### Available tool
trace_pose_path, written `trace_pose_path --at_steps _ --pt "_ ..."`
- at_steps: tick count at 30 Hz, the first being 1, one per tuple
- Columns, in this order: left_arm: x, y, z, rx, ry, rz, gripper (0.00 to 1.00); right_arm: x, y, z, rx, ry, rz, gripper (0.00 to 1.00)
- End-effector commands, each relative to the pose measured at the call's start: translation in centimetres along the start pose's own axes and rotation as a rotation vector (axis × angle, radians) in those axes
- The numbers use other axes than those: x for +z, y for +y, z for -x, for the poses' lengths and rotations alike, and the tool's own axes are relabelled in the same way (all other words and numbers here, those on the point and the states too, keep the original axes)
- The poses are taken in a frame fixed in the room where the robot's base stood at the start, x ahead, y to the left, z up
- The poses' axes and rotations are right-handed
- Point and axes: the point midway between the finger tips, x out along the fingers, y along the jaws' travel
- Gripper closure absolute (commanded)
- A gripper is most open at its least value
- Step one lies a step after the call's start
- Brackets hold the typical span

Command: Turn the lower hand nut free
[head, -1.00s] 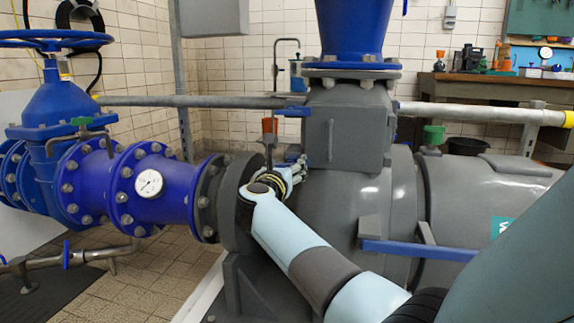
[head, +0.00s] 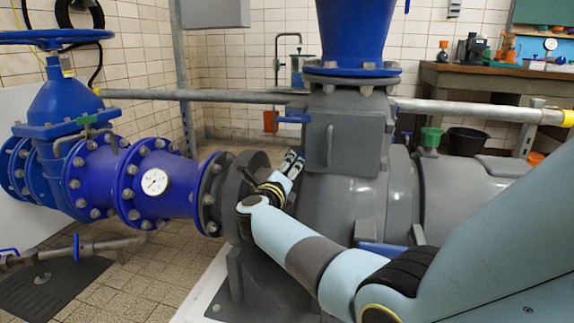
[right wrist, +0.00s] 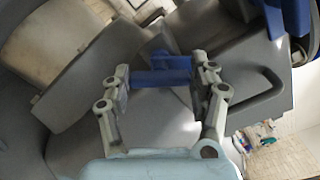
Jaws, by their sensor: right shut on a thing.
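The blue lower hand nut (right wrist: 160,75) is a short bar beside the grey pump housing. In the right wrist view it lies between the two fingers of my right gripper (right wrist: 163,85), one finger at each end. The gripper is shut on it. In the head view my right gripper (head: 293,160) is left of the grey cover plate (head: 350,143), and the nut it holds is hidden. The upper blue hand nut (head: 293,117) sticks out leftward above the gripper. My left gripper is not in view.
A grey handle (head: 329,145) stands on the cover plate. A blue bar (head: 382,248) sits behind my right arm. A workbench (head: 480,78) stands at the back right.

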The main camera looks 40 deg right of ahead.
Motion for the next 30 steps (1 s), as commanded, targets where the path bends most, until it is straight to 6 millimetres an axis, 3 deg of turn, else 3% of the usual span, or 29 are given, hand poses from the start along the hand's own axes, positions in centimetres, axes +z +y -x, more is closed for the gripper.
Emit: trace_pose_path --at_steps 15,30 --pt "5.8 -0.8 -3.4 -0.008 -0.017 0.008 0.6 0.2 0.1 0.0 0.001 -0.001 0.438 0.72" --pt "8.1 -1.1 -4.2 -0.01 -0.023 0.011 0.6 0.0 0.4 0.1 0.002 -0.002 0.612 0.72"
